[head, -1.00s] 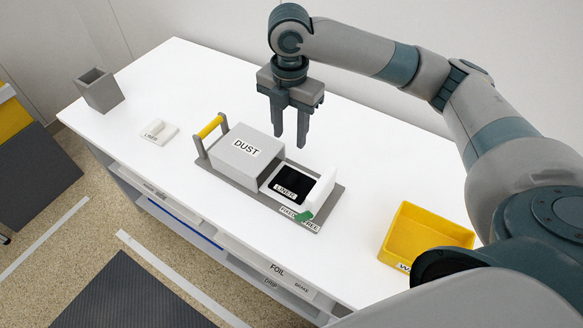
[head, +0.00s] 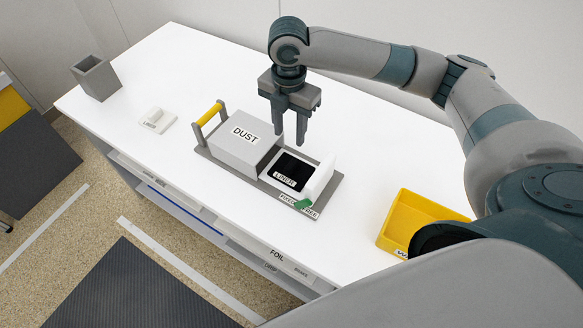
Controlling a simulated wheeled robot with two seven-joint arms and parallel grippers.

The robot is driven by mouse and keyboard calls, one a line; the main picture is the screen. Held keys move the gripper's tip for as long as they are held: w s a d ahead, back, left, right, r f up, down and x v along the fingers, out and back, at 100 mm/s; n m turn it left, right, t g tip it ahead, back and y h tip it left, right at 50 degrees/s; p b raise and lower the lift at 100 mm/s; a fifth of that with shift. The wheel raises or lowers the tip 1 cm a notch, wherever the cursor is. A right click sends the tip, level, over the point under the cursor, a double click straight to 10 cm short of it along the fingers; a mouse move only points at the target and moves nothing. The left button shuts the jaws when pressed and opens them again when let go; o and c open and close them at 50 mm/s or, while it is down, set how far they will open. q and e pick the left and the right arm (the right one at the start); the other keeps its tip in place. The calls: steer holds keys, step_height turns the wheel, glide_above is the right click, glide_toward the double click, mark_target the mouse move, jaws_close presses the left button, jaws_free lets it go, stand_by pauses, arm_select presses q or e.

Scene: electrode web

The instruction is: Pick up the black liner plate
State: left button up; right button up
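The black liner plate (head: 291,168) lies in the white-framed opening of a grey tray (head: 330,190), right of the grey box labelled DUST (head: 238,136). A LINER label sits on its near edge. My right gripper (head: 290,141) points down, with its two fingers apart and nothing between them. In the picture its fingertips are just above the far edge of the plate; the exact height gap is hard to tell. My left gripper is not in view.
A yellow bin (head: 420,222) stands at the table's right. A white block (head: 320,180) and a green tab (head: 304,204) are at the tray's right end. A white piece (head: 156,121) and grey holder (head: 96,78) are at the left. The back of the table (head: 200,65) is clear.

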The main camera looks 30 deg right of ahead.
steer(key=p, duration=0.1)
glide_above(291, 164)
steer(key=f, duration=0.7)
steer(key=shift+w, duration=0.35)
steer(key=shift+p, duration=0.35)
steer(key=shift+s+f, duration=0.15)
steer(key=shift+f, duration=0.15)
steer(key=f, duration=0.1)
steer(key=f+p, duration=0.2)
steer(key=shift+s+f, duration=0.25)
steer(key=shift+f, duration=0.5)
steer(key=shift+c, duration=0.3)
jaws_close()
